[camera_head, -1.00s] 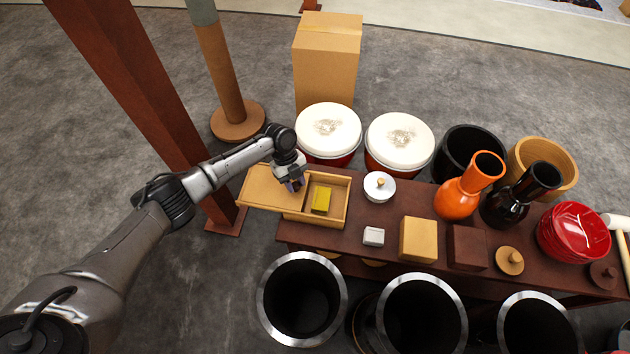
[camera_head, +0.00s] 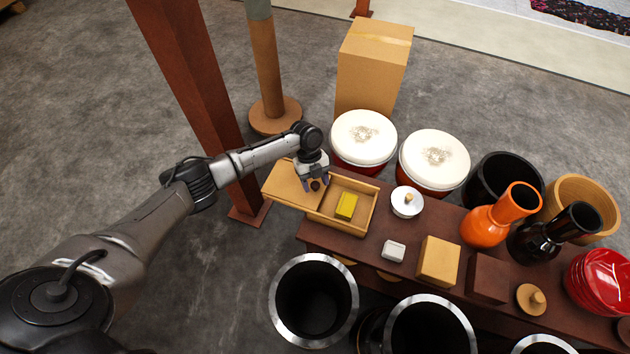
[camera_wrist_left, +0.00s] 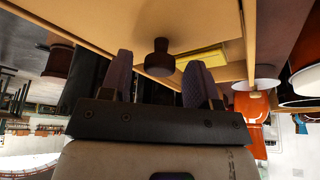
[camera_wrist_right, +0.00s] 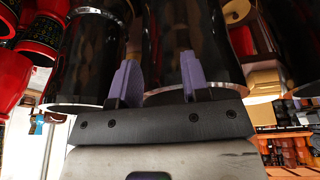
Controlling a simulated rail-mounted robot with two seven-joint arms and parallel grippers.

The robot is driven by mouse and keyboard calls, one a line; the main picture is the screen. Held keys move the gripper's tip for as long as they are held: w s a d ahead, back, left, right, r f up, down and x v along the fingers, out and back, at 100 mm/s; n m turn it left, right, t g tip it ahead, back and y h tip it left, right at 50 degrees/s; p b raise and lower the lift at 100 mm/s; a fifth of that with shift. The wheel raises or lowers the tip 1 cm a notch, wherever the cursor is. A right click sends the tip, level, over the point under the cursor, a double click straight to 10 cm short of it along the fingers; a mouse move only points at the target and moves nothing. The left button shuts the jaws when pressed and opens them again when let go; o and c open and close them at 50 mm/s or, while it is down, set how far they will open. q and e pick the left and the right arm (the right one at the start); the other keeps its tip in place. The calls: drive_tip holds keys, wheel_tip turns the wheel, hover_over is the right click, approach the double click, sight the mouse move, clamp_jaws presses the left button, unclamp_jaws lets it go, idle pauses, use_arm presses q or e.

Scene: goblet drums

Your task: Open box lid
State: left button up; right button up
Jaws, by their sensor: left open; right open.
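The wooden box (camera_head: 367,221) sits at the left end of the dark red table, its right part open with a yellow block (camera_head: 347,205) inside. Its flat lid (camera_head: 284,181) is slid out to the left and juts past the box. My left gripper (camera_head: 315,184) is open above the lid's right end. In the left wrist view the lid's dark knob (camera_wrist_left: 160,57) stands between the two open fingers (camera_wrist_left: 160,82), with gaps beside it. My right gripper (camera_wrist_right: 158,77) shows only in its own wrist view, open and empty near dark, metal-rimmed cylinders.
A white lidded dish (camera_head: 406,204), a small white box (camera_head: 393,250) and a tan block (camera_head: 438,262) stand right of the box. Two white-topped drums (camera_head: 363,138) are behind. A dark red post (camera_head: 190,80) rises left of the table.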

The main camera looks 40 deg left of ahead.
use_arm(q)
drive_tip(key=p+v, duration=0.4)
drive_tip(key=v, duration=0.9)
drive_tip(key=shift+r+p, duration=0.4)
